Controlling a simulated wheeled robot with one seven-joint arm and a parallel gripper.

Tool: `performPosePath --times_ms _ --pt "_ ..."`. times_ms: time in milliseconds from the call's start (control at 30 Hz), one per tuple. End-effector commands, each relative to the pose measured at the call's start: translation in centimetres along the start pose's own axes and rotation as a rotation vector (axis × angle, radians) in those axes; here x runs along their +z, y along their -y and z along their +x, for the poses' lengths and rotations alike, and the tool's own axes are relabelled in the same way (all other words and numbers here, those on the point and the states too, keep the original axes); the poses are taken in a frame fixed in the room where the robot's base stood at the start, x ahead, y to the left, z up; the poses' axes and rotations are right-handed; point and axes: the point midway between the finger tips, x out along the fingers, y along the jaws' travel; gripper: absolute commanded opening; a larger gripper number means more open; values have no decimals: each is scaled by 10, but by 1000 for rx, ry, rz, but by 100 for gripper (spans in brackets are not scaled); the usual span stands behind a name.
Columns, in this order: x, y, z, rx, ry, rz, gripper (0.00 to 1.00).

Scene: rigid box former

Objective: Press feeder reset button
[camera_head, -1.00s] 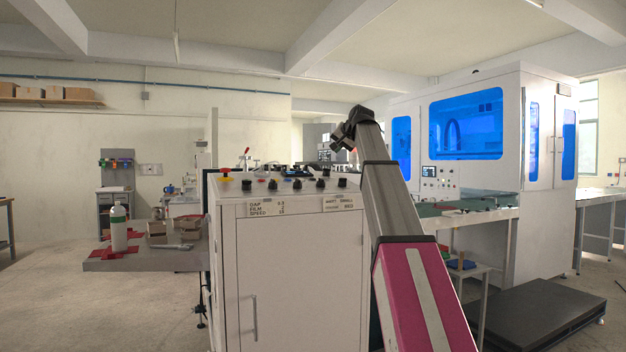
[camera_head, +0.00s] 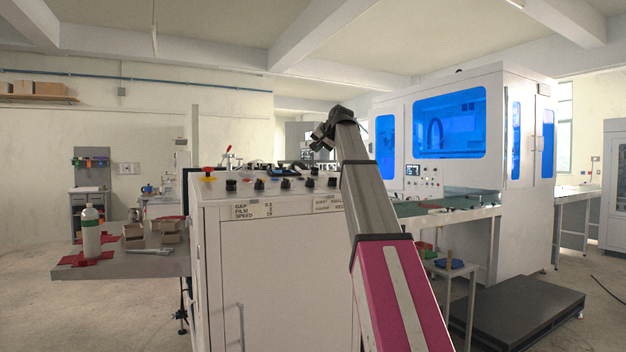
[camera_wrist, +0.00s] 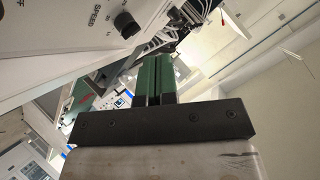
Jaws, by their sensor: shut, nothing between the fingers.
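A white control cabinet (camera_head: 270,265) stands in front of me, with a sloped top panel carrying a row of black knobs (camera_head: 285,184) and a red mushroom button on a yellow base (camera_head: 208,173). I cannot tell which control is the feeder reset button. My gripper (camera_wrist: 157,66) shows green fingers closed together and empty in the wrist view. There a panel marked "SPEED" with a black knob (camera_wrist: 127,25) is at upper left, apart from the fingers. In the head view my wrist is above the panel's right end; the fingertips are not clear.
A grey table (camera_head: 130,262) at left holds a white bottle (camera_head: 91,232) and small cardboard boxes. A large white machine with blue windows (camera_head: 450,125) stands at right. A low dark platform (camera_head: 515,318) lies on the floor in front of it.

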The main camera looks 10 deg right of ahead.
Motion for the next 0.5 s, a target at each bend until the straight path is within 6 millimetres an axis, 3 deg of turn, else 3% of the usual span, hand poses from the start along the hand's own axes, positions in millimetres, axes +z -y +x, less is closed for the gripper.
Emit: performPosePath --times_ms 500 --pt "32 -31 41 0 0 0 0"
